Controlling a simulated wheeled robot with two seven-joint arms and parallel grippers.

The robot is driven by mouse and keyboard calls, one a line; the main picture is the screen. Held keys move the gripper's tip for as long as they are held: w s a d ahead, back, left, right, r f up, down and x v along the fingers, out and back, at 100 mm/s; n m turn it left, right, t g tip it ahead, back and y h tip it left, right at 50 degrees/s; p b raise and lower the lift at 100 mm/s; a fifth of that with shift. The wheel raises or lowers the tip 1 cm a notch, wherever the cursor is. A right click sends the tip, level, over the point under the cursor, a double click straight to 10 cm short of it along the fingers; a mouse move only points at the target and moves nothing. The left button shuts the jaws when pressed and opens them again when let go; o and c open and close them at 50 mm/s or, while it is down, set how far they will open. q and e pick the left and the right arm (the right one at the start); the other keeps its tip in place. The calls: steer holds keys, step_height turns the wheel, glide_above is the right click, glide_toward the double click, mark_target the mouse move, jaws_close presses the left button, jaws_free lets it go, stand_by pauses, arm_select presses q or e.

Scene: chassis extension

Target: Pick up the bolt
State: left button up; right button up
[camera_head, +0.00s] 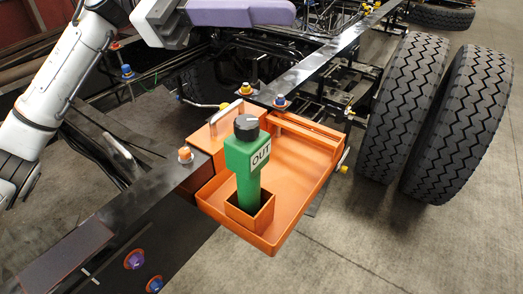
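Several bolts show on the dark chassis, and I cannot tell which one is meant. One bolt (185,154) with an orange-brown head stands on the rail just left of the orange tray. A blue and orange bolt (280,101) and a blue and yellow bolt (246,89) stand behind the tray. Another blue bolt (127,72) is at the upper left. Purple and blue bolt heads (134,259) sit in the rail's side at the bottom. My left arm comes in from the left; its end (165,22) is at the top, above the chassis, its fingertips unclear. My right gripper is not in view.
An orange tray (290,200) sits beside the rail. A green tool (243,170) marked OUT with a black knob stands upright in its front pocket. Two large tyres (405,105) stand at the right. The floor (420,240) at the lower right is clear.

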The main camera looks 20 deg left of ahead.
arm_select(q)
steer(key=w+a+f+n+t, duration=0.2)
steer(key=w+a+n+t, duration=0.1)
steer(key=w+t, duration=0.1)
steer(key=n+y+b, duration=0.3)
steer(key=n+y, duration=0.5)
steer(key=y, duration=0.7)
glide_toward(184, 151)
steer(key=f, duration=0.2)
steer(key=shift+w+f+g, duration=0.3)
steer(key=x, duration=0.5)
steer(key=shift+w+d+f, duration=0.2)
steer(key=shift+d+f, duration=0.05)
steer(key=shift+d, duration=0.2)
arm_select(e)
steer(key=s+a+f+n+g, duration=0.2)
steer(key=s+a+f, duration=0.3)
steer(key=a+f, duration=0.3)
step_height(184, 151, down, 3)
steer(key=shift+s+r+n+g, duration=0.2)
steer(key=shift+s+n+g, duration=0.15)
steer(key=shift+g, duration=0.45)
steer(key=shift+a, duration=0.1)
